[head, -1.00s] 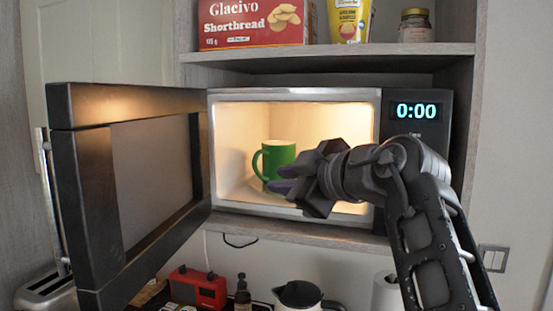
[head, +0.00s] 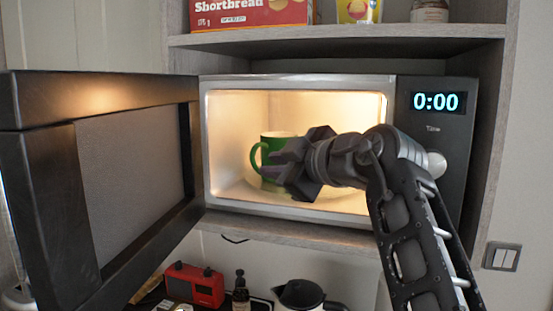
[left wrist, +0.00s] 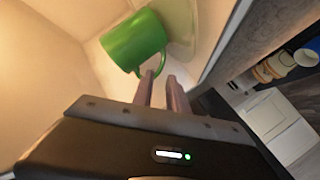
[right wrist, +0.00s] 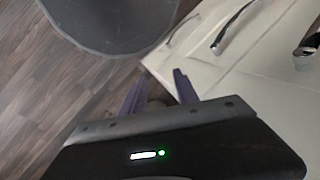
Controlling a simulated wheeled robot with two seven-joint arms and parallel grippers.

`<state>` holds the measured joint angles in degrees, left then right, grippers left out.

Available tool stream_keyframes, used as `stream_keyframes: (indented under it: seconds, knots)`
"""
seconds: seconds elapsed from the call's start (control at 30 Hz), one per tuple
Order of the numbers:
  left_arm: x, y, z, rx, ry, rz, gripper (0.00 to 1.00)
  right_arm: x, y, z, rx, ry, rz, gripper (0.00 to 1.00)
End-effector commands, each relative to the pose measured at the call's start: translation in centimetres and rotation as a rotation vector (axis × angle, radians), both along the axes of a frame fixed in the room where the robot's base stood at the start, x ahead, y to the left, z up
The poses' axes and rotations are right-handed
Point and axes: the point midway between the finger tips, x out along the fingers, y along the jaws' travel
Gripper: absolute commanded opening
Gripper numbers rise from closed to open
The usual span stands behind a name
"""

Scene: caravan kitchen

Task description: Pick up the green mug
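The green mug (head: 276,146) stands upright inside the lit, open microwave (head: 298,80), its handle towards the left. My left gripper (head: 268,172) reaches in from the right, in front of the mug's lower part and partly hiding it. In the left wrist view, the mug (left wrist: 134,42) is just beyond the left fingertips (left wrist: 159,80). Its handle shows close to the gap between them; contact cannot be told. The left fingers are apart. My right gripper (right wrist: 158,78) is open and empty in the right wrist view, away from the mug.
The microwave door (head: 135,180) stands wide open at the left. A shelf (head: 340,33) with a shortbread box (head: 250,12) is above. Below are a red radio (head: 195,285), a bottle (head: 240,292) and a kettle (head: 300,294). White drawers (right wrist: 225,60) are near my right gripper.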

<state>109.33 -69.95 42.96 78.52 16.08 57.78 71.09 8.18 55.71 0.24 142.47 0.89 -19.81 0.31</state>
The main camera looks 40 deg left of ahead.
Motion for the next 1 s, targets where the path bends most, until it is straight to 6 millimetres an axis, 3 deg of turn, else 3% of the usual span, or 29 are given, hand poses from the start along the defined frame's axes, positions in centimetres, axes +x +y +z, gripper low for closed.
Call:
stream_keyframes:
  seconds: [0.3, 0.7, 1.0]
  knots:
    - [0.1, 0.3, -0.1, -0.001, 0.000, 0.001, 0.19, 0.0, 0.0, 0.1, -0.001, 0.000, 0.000, 0.36]
    - [1.8, 4.6, -1.2, 0.000, 0.001, 0.000, 0.19, 0.0, -0.2, 1.5, -0.004, 0.007, -0.001, 0.36]
    - [1.8, 4.7, -1.3, 0.001, 0.000, -0.001, 0.19, 0.0, -0.2, 1.5, -0.004, 0.006, -0.001, 0.36]
